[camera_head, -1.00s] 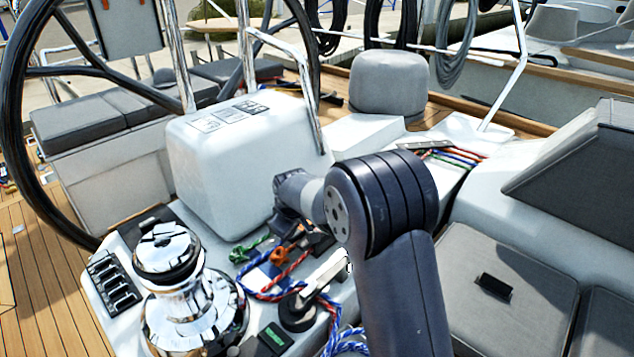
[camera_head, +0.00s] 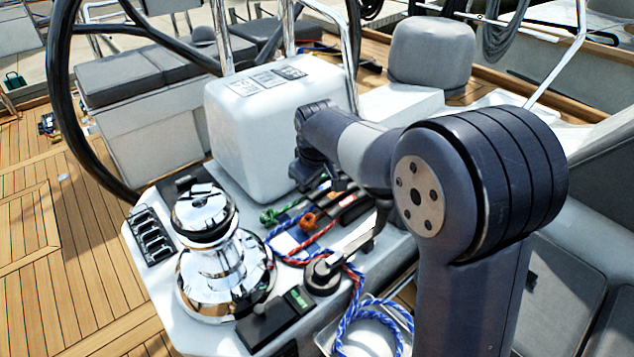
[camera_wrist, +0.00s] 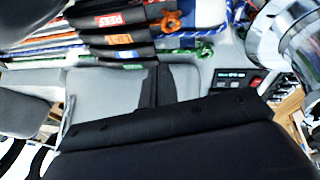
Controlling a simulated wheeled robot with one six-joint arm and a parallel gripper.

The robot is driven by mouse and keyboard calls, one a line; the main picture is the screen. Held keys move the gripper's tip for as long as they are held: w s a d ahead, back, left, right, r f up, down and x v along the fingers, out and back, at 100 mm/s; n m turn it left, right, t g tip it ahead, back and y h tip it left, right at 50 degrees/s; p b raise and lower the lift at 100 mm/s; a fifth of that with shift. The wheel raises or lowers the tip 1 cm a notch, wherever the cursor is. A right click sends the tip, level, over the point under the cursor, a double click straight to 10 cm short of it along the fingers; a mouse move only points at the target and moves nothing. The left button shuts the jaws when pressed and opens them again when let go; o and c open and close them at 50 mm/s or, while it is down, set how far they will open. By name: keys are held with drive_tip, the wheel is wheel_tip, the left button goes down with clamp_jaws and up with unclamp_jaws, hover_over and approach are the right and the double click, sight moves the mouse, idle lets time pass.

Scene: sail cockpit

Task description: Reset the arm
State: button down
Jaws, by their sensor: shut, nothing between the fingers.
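My arm rises at the right of the head view, with its large dark elbow close to the camera and its forearm reaching left to the white pedestal box (camera_head: 275,130). In the head view the arm's end hangs low in front of that box, above the rope clutches, and its fingers are hard to make out. In the wrist view my gripper (camera_wrist: 160,84) shows as dark fingers closed together beyond its wide black body. Nothing is held. Whether it touches the surface below cannot be told.
A chrome winch (camera_head: 215,260) stands left of the arm. A winch handle or lever (camera_head: 350,245), blue and red ropes (camera_head: 375,310) and rope clutches (camera_head: 345,205) lie under the forearm. A black steering wheel (camera_head: 62,90) is behind. Teak deck at left is open.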

drive_tip(key=shift+s+r, duration=0.15)
drive_tip(key=shift+r, duration=0.05)
approach(320, 204)
drive_tip(key=w+f, duration=0.1)
drive_tip(key=w, duration=0.1)
drive_tip(key=b+x, duration=0.1)
drive_tip(key=x, duration=0.3)
drive_tip(key=shift+s+a+f+b, duration=0.1)
drive_tip(key=shift+s+f+b, duration=0.15)
drive_tip(key=shift+s+b, duration=0.15)
drive_tip(key=shift+f+b, duration=0.3)
drive_tip(key=shift+f, duration=0.35)
drive_tip(key=shift+r, duration=0.1)
